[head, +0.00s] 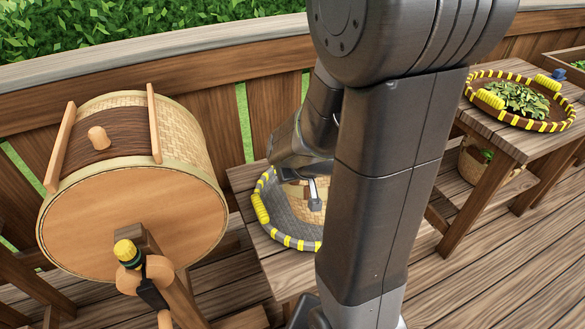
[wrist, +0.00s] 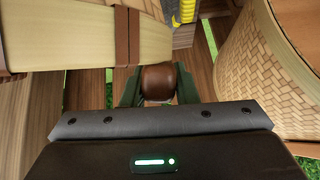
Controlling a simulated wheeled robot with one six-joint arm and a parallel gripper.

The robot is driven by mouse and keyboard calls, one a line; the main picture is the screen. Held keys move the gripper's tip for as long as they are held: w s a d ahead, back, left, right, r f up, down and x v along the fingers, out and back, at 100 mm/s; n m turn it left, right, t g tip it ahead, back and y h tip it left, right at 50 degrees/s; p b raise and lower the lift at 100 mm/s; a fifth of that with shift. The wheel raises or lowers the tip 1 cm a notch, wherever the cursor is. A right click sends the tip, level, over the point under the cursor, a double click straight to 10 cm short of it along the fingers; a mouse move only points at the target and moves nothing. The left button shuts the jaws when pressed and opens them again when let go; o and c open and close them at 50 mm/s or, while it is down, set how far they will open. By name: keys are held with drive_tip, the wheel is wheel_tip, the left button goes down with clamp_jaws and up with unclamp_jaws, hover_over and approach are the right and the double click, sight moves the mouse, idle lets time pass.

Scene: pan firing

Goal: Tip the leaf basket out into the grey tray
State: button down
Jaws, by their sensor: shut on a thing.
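The leaf basket is a pale woven basket (head: 312,202) with a brown strap, partly hidden behind my arm in the head view. It fills the upper left of the wrist view (wrist: 65,38), tilted. My gripper (wrist: 158,88) is shut on the round brown knob on its side. The grey tray (head: 276,211), with a yellow-banded rim and yellow grips, lies on a low wooden table under the basket. A bit of the tray (wrist: 183,35) shows at the top of the wrist view. My arm hides the tray's right part. I cannot see any leaves in the basket.
A large woven drum (head: 140,215) with a wooden end and crank stands left of the tray; its woven side (wrist: 265,75) is close on the right in the wrist view. A brown tray (head: 477,97) of leaves sits on a table at the right. A wooden railing runs behind.

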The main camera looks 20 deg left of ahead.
drive_tip(key=shift+w+a+r+g+h+p, duration=0.35)
drive_tip(key=shift+r+g+h+p, duration=0.2)
drive_tip(key=shift+p, duration=2.4)
drive_tip(key=p, duration=0.2)
drive_tip(key=h+p, duration=0.1)
drive_tip(key=p, duration=0.1)
drive_tip(key=shift+w+a+f+g, duration=0.2)
drive_tip(key=shift+w+a+g, duration=0.1)
drive_tip(key=shift+a+g, duration=0.05)
drive_tip(key=p, duration=0.2)
drive_tip(key=shift+w+a+p, duration=0.15)
drive_tip(key=shift+a+p, duration=0.05)
drive_tip(key=shift+p, duration=0.15)
drive_tip(key=w+a+g+h+p, duration=0.1)
drive_tip(key=h+p, duration=0.1)
drive_tip(key=p, duration=0.5)
drive_tip(key=shift+f+g+p, duration=0.15)
drive_tip(key=shift+g+p, duration=0.15)
drive_tip(key=shift+w+a+f+g+h+p, duration=0.4)
drive_tip(key=shift+w+a+f+p, duration=0.15)
drive_tip(key=shift+p, duration=0.6)
drive_tip(key=w+a+f+g+h+b, duration=0.6)
drive_tip(key=a+h+b, duration=0.1)
drive_tip(key=b, duration=0.2)
drive_tip(key=shift+w+a+f+g, duration=0.2)
drive_tip(key=shift+a+f+g, duration=0.1)
drive_tip(key=shift+g, duration=0.1)
drive_tip(key=shift+r+h, duration=0.1)
drive_tip(key=shift+h, duration=0.25)
